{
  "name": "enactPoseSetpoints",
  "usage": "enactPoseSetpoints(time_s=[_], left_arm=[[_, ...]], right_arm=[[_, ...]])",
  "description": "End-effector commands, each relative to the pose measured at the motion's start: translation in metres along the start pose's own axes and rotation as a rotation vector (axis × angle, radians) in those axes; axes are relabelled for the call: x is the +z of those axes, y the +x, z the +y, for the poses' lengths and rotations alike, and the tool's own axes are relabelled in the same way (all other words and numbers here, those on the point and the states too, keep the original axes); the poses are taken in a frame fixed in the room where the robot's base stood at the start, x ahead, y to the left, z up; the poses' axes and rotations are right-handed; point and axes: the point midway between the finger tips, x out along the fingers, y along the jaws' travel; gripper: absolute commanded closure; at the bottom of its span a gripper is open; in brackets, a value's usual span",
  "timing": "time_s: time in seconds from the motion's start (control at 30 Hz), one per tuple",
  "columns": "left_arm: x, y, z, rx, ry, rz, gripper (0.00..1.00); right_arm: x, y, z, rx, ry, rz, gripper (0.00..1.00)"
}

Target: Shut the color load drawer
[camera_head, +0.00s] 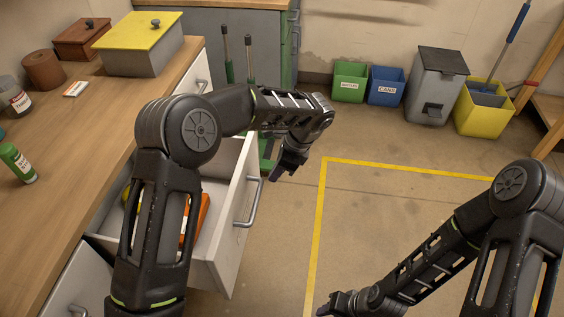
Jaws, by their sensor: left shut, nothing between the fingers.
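A white drawer (236,214) stands pulled out from the wooden counter on the left. I see no label on it that tells which load it is. Its grey bar handle (254,203) is on the front face. Orange and yellow items lie inside, partly hidden by my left arm. My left gripper (286,168) is shut and empty, above and just beyond the drawer's front, apart from the handle. My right gripper (338,304) is at the bottom middle, over the floor and away from the drawer. Its fingers are too small to judge.
The wooden counter (62,130) holds a yellow-lidded box (140,55), a green bottle (17,163) and jars. Another drawer front (80,290) is at the lower left. Green, blue, grey and yellow bins stand by the back wall. The taped floor area (400,215) is clear.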

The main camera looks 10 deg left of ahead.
Motion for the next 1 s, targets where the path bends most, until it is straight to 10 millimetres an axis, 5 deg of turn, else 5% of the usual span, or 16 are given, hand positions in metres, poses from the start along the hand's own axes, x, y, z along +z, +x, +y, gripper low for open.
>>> enactPoseSetpoints(time_s=[0.07, 0.3, 1.0], left_arm=[[0.0, 0.017, 0.001, 0.004, 0.001, -0.001, 1.0], [0.031, 0.028, 0.0, 0.001, -0.001, 0.0, 1.0], [0.045, 0.034, 0.0, 0.0, -0.002, -0.001, 1.0]], right_arm=[[0.0, -0.001, 0.0, 0.0, 0.0, 0.0, 0.64], [0.0, -0.007, -0.003, 0.0, 0.0, 0.0, 0.64], [0.0, -0.008, -0.003, 0.0, 0.001, 0.0, 0.64]])
